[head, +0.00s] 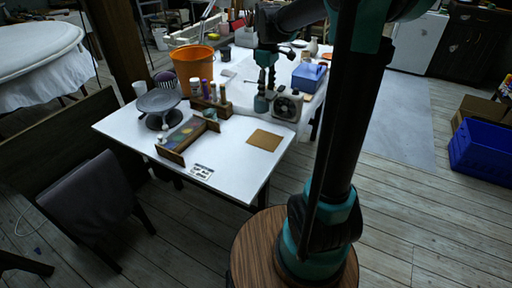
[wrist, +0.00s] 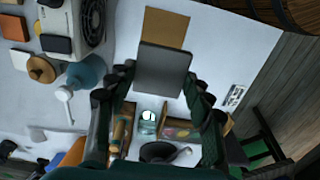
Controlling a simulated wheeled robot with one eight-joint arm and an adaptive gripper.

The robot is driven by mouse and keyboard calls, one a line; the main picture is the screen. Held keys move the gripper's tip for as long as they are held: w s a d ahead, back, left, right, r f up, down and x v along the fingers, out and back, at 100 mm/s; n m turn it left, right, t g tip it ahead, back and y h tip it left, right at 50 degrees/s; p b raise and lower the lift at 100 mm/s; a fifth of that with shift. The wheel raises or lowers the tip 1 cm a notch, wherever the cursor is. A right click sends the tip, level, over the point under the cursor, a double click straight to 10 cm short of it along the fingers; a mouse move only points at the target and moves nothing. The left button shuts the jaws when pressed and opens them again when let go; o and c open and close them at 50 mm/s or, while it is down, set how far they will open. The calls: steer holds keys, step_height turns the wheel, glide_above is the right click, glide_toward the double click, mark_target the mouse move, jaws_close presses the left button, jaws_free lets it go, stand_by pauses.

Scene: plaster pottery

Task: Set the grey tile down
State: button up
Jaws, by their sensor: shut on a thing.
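The grey tile (wrist: 163,66) is a flat, dark grey square in the middle of the wrist view. My gripper (wrist: 161,76) has its two fingers closed on the tile's left and right edges. A flat tan square (wrist: 166,27) lies on the white table beyond the tile, and the tile overlaps its lower edge in the picture. I cannot tell the tile's height above the table. In the head view the tan square (head: 264,140) is bare near the table's front right. My gripper (head: 267,82) hangs over the table there; I cannot make out the tile in that view.
A fan-like box (head: 287,106) and a teal bottle (wrist: 86,72) stand beside the tan square. A wooden tray (head: 173,157), a grey turntable (head: 158,101) and an orange bucket (head: 192,69) stand to the left. A printed card (head: 201,172) lies near the front edge.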

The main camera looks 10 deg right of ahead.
mark_target(264, 140)
steer(key=shift+s+a+f, duration=0.15)
steer(key=shift+a+f, duration=0.05)
steer(key=shift+f, duration=0.15)
step_height(264, 140, down, 19)
steer(key=shift+f, duration=0.2)
steer(key=o, duration=1.2)
steer(key=shift+f, duration=0.1)
step_height(264, 140, up, 12)
steer(key=s+d+f+m+t, duration=0.1)
steer(key=s+f+m, duration=0.1)
steer(key=s, duration=0.5)
steer(key=s+d+f+m+t, duration=0.1)
steer(key=s+d+f+m, duration=0.1)
steer(key=s+m, duration=0.3)
steer(key=s+d+f+m+t, duration=0.1)
steer(key=s+f+m+t, duration=0.1)
steer(key=s, duration=0.8)
steer(key=shift+s+d+f+m, duration=0.15)
steer(key=shift+f+m, duration=0.55)
steer(key=shift+m, duration=0.2)
